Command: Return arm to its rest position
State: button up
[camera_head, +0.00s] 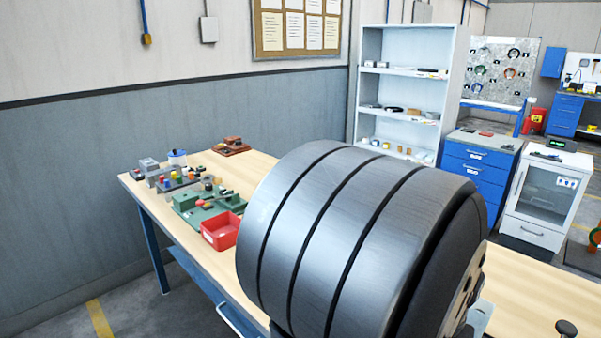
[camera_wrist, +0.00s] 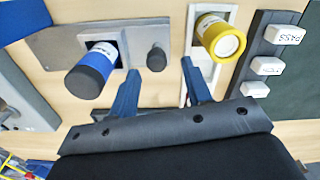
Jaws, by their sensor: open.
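My gripper (camera_wrist: 161,68) shows in the wrist view, with its two blue fingers apart and nothing held between them. It is over the wooden bench top. A yellow-capped cylinder (camera_wrist: 222,40) with a white band sits in a pale frame (camera_wrist: 191,18), beyond the right finger. A dark knob (camera_wrist: 156,57) shows between the fingertips. In the head view the gripper is not visible; a large dark part of my arm covers the middle.
A dark rail (camera_wrist: 262,50) with white blocks, one reading PASS, stands at the right. In the head view, a red bin (camera_head: 221,231), a green fixture (camera_head: 208,203) and a brown item (camera_head: 231,146) sit on the bench (camera_head: 262,168). A shelf unit (camera_head: 410,45) stands behind.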

notch_tip(320, 180, down, 2)
jog(key=shift+f, duration=0.2)
jog(key=shift+s+d, duration=0.1)
dwell(0.8)
